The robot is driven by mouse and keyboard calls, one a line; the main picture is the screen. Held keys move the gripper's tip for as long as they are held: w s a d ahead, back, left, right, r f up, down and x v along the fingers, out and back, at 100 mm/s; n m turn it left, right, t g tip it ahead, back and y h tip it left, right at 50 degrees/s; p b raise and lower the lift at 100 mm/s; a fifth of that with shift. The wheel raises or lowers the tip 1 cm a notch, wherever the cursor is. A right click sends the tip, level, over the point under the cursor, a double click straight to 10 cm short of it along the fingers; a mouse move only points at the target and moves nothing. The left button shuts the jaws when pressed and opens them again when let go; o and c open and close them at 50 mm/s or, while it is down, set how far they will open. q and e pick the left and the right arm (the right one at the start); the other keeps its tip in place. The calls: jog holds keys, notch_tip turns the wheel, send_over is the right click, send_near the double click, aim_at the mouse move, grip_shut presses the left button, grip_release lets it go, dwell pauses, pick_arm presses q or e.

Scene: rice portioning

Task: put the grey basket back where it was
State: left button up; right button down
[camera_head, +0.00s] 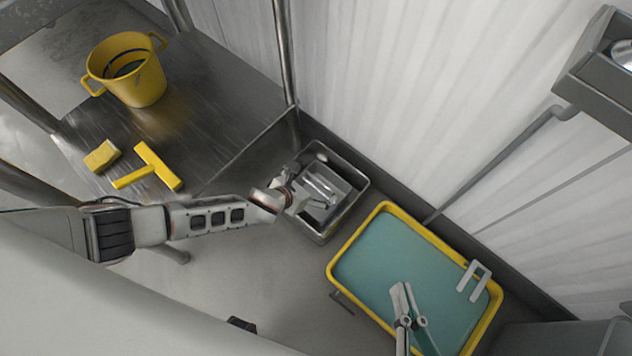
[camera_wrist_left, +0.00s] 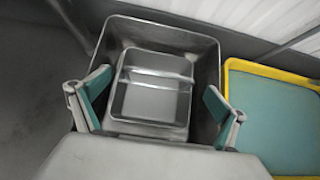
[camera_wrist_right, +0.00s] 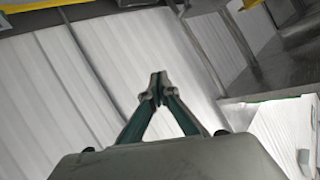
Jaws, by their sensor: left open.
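The grey basket (camera_wrist_left: 155,103) is a small square metal box with a bar across its top. It sits inside a larger grey metal bin (camera_wrist_left: 203,52), which is also seen in the head view (camera_head: 345,212). My left gripper (camera_wrist_left: 156,90) is open, with one finger on either side of the basket and not closed on it. In the head view my left gripper (camera_head: 325,192) hides part of the basket. My right gripper (camera_wrist_right: 158,88) is shut and empty; in the head view it (camera_head: 408,296) is over the teal tray.
A yellow-rimmed teal tray (camera_head: 375,270) stands right of the bin, with a pale U-shaped piece (camera_head: 474,280) at its right side. A metal shelf (camera_head: 215,120) at left holds a yellow bucket (camera_head: 140,82), a sponge (camera_head: 101,156) and a yellow T-shaped tool (camera_head: 155,168). A white corrugated wall is behind.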

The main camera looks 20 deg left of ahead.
pick_arm(q)
jog(key=p+v, duration=0.4)
jog(key=v, duration=0.5)
jog(key=shift+r, duration=0.2)
pick_arm(e)
jog(key=d+n, duration=0.2)
jog(key=d, duration=0.1)
jog(key=d+n+h, duration=0.1)
jog(key=d, duration=0.1)
jog(key=shift+w+r+n+g, duration=0.15)
jog(key=shift+w+n+g, duration=0.15)
jog(key=shift+w+n, duration=0.1)
pick_arm(q)
jog(key=shift+w, duration=0.1)
